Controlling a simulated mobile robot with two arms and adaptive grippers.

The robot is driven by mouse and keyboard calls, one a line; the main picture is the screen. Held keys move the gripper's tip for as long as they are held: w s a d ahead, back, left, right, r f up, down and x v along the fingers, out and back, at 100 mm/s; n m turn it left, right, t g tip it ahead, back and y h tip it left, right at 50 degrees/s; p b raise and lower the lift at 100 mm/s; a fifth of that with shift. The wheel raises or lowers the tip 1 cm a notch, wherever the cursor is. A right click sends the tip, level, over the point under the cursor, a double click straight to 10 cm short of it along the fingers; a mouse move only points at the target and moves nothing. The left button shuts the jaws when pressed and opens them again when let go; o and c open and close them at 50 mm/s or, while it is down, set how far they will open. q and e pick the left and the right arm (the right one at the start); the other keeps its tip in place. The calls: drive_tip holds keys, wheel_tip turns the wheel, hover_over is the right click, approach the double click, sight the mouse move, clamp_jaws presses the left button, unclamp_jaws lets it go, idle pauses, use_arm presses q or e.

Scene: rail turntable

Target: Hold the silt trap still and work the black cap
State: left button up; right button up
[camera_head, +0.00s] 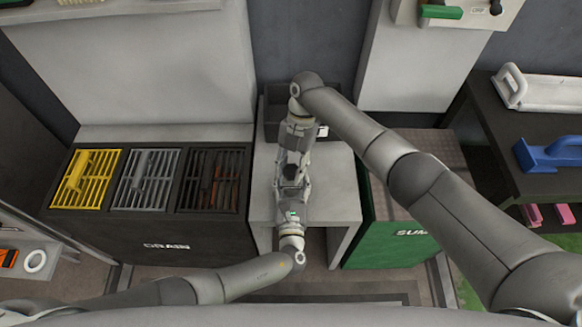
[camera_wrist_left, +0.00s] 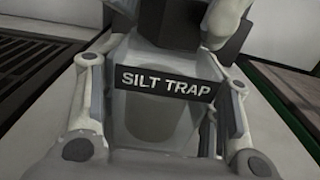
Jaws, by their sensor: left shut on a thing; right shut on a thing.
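The silt trap (camera_wrist_left: 160,125) is a pale grey body with a black "SILT TRAP" label in the left wrist view. My left gripper (camera_head: 291,190) comes up from below in the head view and is shut on the trap, one finger on each side. The black cap (camera_head: 290,172) sits at the top of the trap, and it also shows dark at the top of the left wrist view (camera_wrist_left: 236,38). My right gripper (camera_head: 295,158) reaches down from above and is shut on the cap. The grippers hide most of the trap and part of the cap in the head view.
The trap is over a light grey stand (camera_head: 335,195). A dark drain box (camera_head: 160,228) with yellow, grey and rusty grates is to the left. A green sump box (camera_head: 385,245) is to the right, partly under my right arm. A dark bin (camera_head: 275,120) stands behind.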

drive_tip(key=shift+r, duration=1.55)
drive_tip(key=shift+r, duration=2.5)
use_arm(q)
drive_tip(key=o, duration=1.5)
drive_tip(key=shift+s, duration=0.1)
drive_tip(key=s, duration=1.1)
drive_tip(key=shift+s, duration=0.4)
